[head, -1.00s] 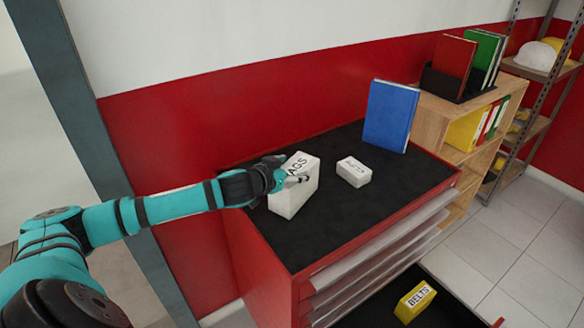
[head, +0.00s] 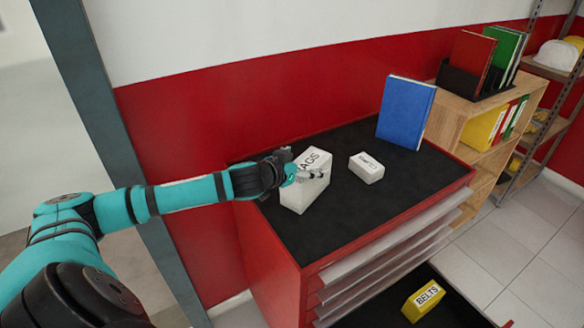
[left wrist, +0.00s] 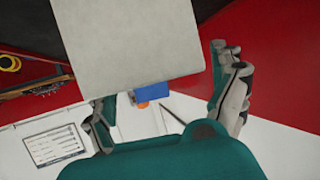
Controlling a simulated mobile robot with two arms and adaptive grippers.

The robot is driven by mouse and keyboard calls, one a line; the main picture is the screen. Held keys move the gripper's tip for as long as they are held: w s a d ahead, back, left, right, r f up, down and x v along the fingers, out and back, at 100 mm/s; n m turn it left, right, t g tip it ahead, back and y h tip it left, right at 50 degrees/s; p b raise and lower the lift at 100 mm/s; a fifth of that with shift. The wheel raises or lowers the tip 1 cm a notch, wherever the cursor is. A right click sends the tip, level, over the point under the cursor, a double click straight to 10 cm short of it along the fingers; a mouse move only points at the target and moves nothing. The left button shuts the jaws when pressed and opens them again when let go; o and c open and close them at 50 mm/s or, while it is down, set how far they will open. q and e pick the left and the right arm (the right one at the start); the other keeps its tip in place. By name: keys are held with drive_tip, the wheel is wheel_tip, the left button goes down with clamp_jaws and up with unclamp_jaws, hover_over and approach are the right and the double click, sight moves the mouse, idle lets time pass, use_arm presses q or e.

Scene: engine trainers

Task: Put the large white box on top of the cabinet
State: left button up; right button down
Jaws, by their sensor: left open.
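The large white box (head: 303,196), marked with letters ending in "AGS", stands on the black top of the red cabinet (head: 325,226), near its back left. My left gripper (head: 302,176) is at the box's upper part, and its hand covers some of the lettering. In the left wrist view, the pale face of the box (left wrist: 130,40) fills the upper middle. There my left gripper (left wrist: 168,105) has its fingers spread apart, one on each side, and is open. My right gripper is not in view.
A smaller white box (head: 366,168) lies right of the large one, and a blue book (head: 405,112) stands behind it. Below, an open drawer holds a yellow BELTS box (head: 423,300). A wooden shelf (head: 460,105) adjoins on the right. The cabinet top's front is clear.

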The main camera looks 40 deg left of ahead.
use_arm(q)
drive_tip(key=v, duration=1.1)
drive_tip(key=shift+s+b, duration=0.2)
drive_tip(key=shift+b, duration=0.2)
drive_tip(key=shift+r, duration=0.1)
